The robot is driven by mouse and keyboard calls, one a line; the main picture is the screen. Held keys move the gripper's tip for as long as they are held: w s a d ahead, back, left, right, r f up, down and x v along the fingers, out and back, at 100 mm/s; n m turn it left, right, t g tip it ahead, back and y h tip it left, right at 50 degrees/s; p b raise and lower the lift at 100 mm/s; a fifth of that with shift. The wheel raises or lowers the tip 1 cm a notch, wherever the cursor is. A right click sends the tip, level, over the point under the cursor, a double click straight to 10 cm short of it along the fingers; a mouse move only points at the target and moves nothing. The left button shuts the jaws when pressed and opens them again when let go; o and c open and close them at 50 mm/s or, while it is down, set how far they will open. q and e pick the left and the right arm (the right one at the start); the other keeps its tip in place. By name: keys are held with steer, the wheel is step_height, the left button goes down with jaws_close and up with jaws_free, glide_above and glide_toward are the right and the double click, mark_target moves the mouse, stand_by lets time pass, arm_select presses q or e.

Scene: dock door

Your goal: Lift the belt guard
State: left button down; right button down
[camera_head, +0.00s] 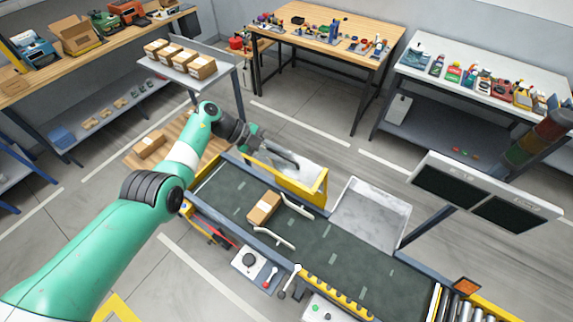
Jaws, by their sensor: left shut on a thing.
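The belt guard (318,188) is a yellow-framed panel with a pale, clear-looking middle. It stands along the far side of the dark conveyor belt (325,245), towards the belt's left end. My left arm reaches in from the left, and my left gripper (262,142) is at the guard's top, shut on it near a dark bar. The fingertips are small and partly hidden by the wrist, so the exact grip is hard to see. My right gripper is not in view.
A cardboard box (263,207) lies on the belt beside white curved rails (275,237). A grey metal tray (372,212) adjoins the belt's far side. A dark two-panel screen (470,195) stands at right. A control box (256,264) with a knob is on the near side.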

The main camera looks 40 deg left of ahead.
arm_select(q)
steer(key=shift+w+a, duration=0.1)
steer(key=shift+w, duration=0.3)
steer(key=c, duration=0.9)
jaws_free()
steer(key=p+v, duration=0.1)
steer(key=v, duration=0.3)
steer(key=shift+s+a+r, duration=0.1)
steer(key=shift+a+r, duration=0.1)
steer(key=shift+r, duration=0.1)
steer(key=v, duration=0.7)
